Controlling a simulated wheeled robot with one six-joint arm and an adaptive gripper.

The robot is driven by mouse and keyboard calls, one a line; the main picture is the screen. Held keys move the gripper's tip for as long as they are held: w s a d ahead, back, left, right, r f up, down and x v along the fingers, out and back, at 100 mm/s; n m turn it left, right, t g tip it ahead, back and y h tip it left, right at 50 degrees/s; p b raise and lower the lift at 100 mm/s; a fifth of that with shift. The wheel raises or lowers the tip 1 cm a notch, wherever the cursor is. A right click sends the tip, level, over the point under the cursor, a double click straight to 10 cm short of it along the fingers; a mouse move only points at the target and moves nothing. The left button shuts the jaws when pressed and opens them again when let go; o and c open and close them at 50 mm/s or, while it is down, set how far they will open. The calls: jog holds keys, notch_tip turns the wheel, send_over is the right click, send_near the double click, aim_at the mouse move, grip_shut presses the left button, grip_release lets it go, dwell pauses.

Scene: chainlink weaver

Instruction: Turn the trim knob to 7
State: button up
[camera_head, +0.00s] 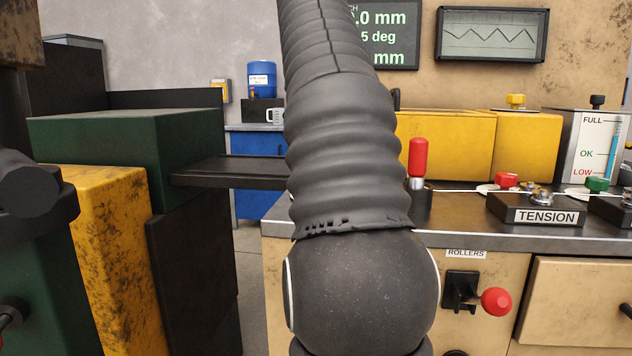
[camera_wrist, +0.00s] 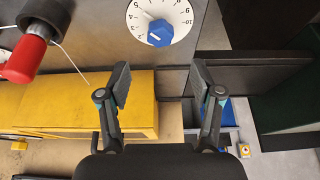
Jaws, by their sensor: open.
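In the wrist view a blue knob (camera_wrist: 160,33) sits on a round white dial (camera_wrist: 182,14) with black numbers, cut off by the top edge. The dial appears upside down. A small light mark shows on the knob, but I cannot tell which number it points to. My gripper (camera_wrist: 160,80) is open and empty. Its two fingers are wide apart, below the knob in the picture and not touching it. In the head view my arm covers the middle, and I see neither the blue knob nor my gripper there.
A red-handled lever (camera_head: 418,160) stands on the bench, also seen in the wrist view (camera_wrist: 22,60). A yellow housing (camera_head: 445,145) is behind it. The TENSION block (camera_head: 540,216) is to the right. A dark shelf (camera_head: 235,172) and green machine (camera_head: 130,145) are left.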

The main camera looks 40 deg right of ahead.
jog(key=b+x, duration=0.3)
jog(key=x, duration=0.6)
jog(key=shift+w+f+b, duration=0.1)
jog(key=shift+f+b, duration=0.15)
jog(key=shift+b, duration=0.1)
jog(key=c, duration=1.1)
